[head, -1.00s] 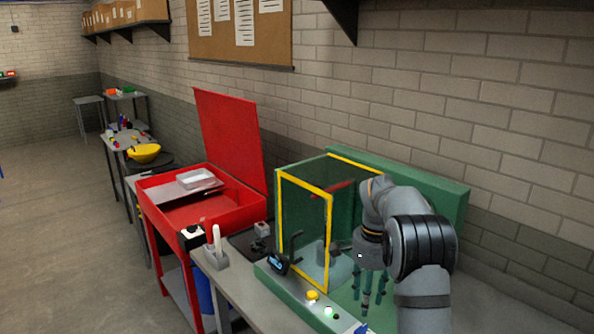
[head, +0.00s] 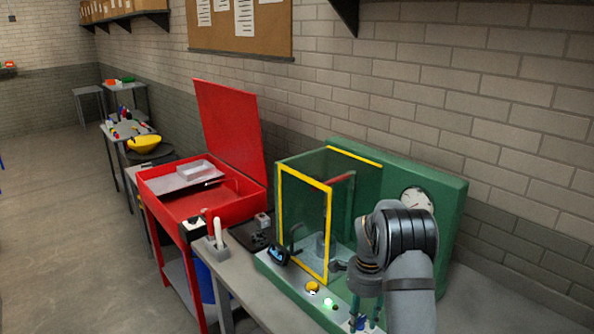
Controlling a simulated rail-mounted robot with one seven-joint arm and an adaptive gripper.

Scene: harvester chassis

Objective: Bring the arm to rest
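My grey arm rises from the bottom right of the head view and bends in front of the green machine (head: 455,205). Its end, with my gripper (head: 340,266), is low beside the yellow-framed clear guard (head: 303,222) of that machine. The gripper is small, dark and partly hidden by my own wrist, so I cannot tell whether its fingers are open or shut. I see nothing clearly held in it. A round white dial (head: 417,199) shows on the machine's back panel, just above my arm.
A yellow button (head: 312,287) and a lit green one (head: 328,303) are on the machine's front edge. A red wash bin (head: 205,205) with its lid up stands left. The floor at left is clear.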

